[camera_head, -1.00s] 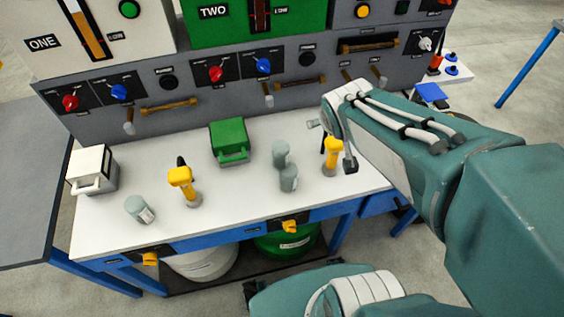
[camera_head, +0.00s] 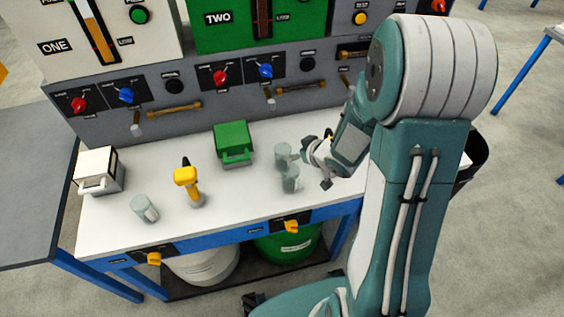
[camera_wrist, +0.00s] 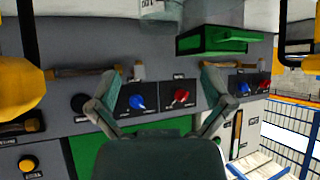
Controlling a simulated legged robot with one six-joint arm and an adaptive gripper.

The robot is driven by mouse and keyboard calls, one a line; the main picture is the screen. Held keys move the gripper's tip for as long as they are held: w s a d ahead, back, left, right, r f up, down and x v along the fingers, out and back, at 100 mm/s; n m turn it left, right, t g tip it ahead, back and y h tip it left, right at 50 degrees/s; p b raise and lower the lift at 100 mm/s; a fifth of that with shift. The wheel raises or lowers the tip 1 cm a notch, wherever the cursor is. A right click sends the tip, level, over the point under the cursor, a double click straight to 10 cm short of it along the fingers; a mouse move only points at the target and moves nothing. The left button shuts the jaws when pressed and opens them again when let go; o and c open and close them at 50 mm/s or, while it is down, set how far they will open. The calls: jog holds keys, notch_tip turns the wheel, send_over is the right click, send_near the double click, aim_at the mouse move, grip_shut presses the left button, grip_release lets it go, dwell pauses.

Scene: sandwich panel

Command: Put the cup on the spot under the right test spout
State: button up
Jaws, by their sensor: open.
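Two grey cups stand close together on the white bench: a rear cup (camera_head: 283,155) and a front cup (camera_head: 291,178). A third grey cup (camera_head: 145,208) stands near the bench's left front. My gripper (camera_head: 319,160) is open, just right of the paired cups in the head view; whether it touches one is unclear. In the wrist view its spread fingers (camera_wrist: 160,78) face the panel, with no cup between them. My arm partly hides the right end. The target spot is not discernible.
A green box (camera_head: 233,144) and a white box (camera_head: 98,170) stand on the bench (camera_head: 235,193). A yellow-headed upright object (camera_head: 187,179) stands left of centre. Brown handles (camera_head: 174,111) project from the panel.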

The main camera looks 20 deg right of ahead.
aim_at(278, 149)
jog(key=shift+s+f+x, duration=0.1)
jog(key=shift+f+x, duration=0.05)
jog(key=shift+x, duration=1.3)
jog(key=shift+s+f+x, duration=0.1)
jog(key=shift+f+x, duration=0.05)
jog(key=shift+x, duration=1.3)
jog(key=shift+s+f+x, duration=0.1)
jog(key=shift+s+x, duration=0.05)
jog(key=shift+x, duration=1.25)
jog(key=shift+c, duration=0.3)
jog(key=c, duration=1.1)
jog(key=shift+c, duration=0.2)
notch_tip(278, 149, up, 10)
